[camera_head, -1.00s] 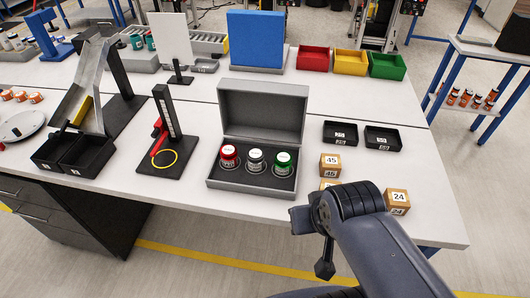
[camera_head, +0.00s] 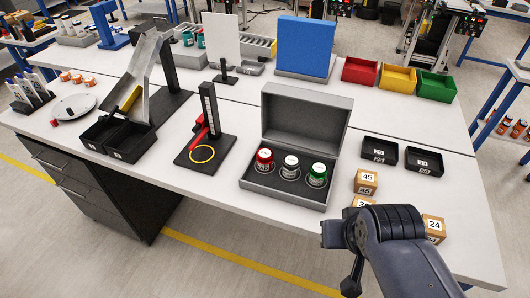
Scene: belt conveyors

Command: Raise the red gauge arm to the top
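The gauge stands left of centre on the table: a dark upright post (camera_head: 210,105) with a pale marked scale on a black base (camera_head: 183,160). The red gauge arm (camera_head: 199,131) sits low on the post's left side, tilted, its lower end near the base.
An open grey case (camera_head: 297,150) with red, white and green-capped jars stands right of the gauge. Black bins (camera_head: 130,143) and a sloped chute (camera_head: 148,62) are on its left. Numbered boxes (camera_head: 366,181) lie near my arm. Bare tabletop lies in front of the gauge.

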